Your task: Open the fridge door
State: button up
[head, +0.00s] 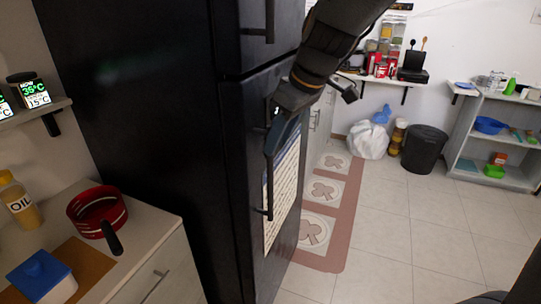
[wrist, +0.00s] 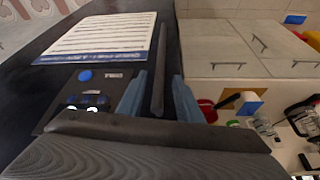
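The black fridge (head: 150,130) stands in the middle left of the head view, with an upper door and a lower door. Both doors look shut. A sheet of paper with lines of text (head: 284,185) is on the lower door; it also shows in the wrist view (wrist: 100,38). The lower door's upright dark handle (head: 268,195) runs beside the paper. My gripper (head: 272,148) is at the upper part of this handle. In the wrist view, the handle (wrist: 159,65) lies between the two blue-grey fingers (wrist: 158,98), with gaps on both sides. The fingers are apart.
The upper door has its own handle (head: 269,20). A counter (head: 150,225) with a red pan (head: 97,212) and an oil bottle (head: 18,203) stands left of the fridge. Open tiled floor (head: 400,235) and a patterned mat (head: 325,225) lie to the right, with a black bin (head: 424,150) farther back.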

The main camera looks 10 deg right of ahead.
jog(key=p+x, duration=0.1)
jog(key=x, duration=0.5)
jog(key=shift+f, duration=0.1)
grip_shut()
